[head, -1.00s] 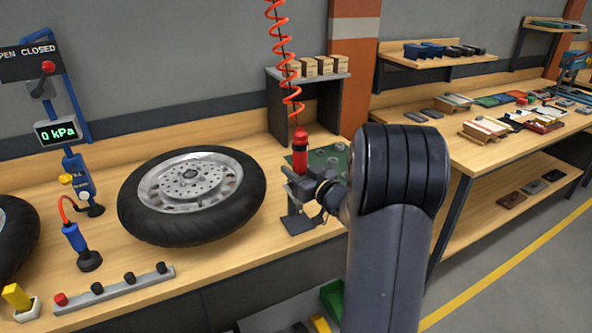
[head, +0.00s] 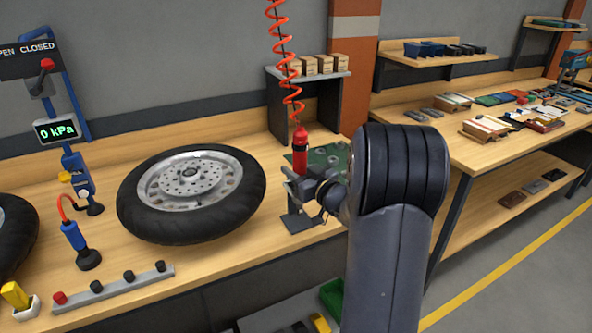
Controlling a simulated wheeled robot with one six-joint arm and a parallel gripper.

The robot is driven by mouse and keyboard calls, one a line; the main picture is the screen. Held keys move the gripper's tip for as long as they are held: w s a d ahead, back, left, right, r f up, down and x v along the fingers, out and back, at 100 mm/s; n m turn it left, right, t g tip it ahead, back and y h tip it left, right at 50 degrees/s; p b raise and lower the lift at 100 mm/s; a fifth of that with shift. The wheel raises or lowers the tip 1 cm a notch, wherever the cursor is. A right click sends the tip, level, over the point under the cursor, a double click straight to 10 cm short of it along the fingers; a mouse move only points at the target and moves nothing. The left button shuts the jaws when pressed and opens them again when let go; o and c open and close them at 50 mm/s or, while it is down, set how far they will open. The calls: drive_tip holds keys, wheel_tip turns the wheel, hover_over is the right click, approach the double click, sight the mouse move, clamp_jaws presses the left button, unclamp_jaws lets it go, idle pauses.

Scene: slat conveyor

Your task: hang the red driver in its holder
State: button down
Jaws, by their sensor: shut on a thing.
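The red driver (head: 300,147) with a black band hangs upright below a coiled orange cord (head: 289,75), right of the wheel. My gripper (head: 300,184) is at its lower end and shut on it. The driver's lower part is hidden by the gripper. A small grey stand (head: 297,223) with a flat base is on the bench directly below the gripper. It looks like the holder, but its upper part is largely covered by my gripper. I cannot tell whether the driver touches it.
A tyre on a wheel (head: 193,192) lies left of the stand. A green plate with round parts (head: 325,158) lies behind the gripper. A grey shelf with wooden blocks (head: 310,75) stands behind. A blue valve post (head: 75,175) is at the left.

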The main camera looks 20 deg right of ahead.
drive_tip(key=c, duration=0.9)
unclamp_jaws()
drive_tip(key=shift+s+d, duration=0.1)
drive_tip(key=shift+s, duration=0.1)
drive_tip(key=b+v, duration=0.1)
drive_tip(key=v, duration=0.9)
drive_tip(key=shift+s+b, duration=0.2)
drive_tip(key=shift+b, duration=0.15)
drive_tip(key=p+x, duration=0.1)
drive_tip(key=x, duration=1)
drive_tip(key=shift+p, duration=0.4)
drive_tip(key=shift+s+r, duration=0.15)
drive_tip(key=shift+r, duration=0.15)
